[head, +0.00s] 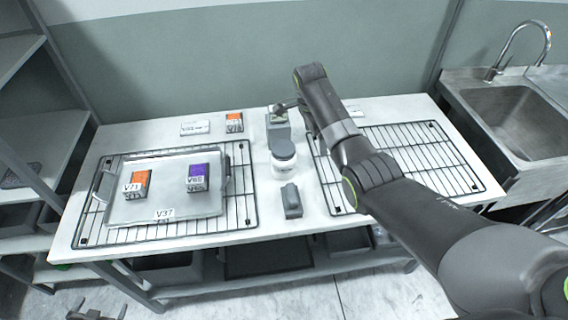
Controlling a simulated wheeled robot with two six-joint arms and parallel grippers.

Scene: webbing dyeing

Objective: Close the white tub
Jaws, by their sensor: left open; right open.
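The white tub (283,168) stands upright near the middle of the table, between the two wire racks. My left gripper (97,314) is at the bottom left edge of the view, in front of the table, open and empty.
A metal tray (150,208) holding an orange-labelled box (137,184) and a purple-labelled box (198,178) lies on the left rack. A dark grey object (291,201) lies in front of the tub. My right arm crosses the right rack (440,160). A sink (518,125) is at right.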

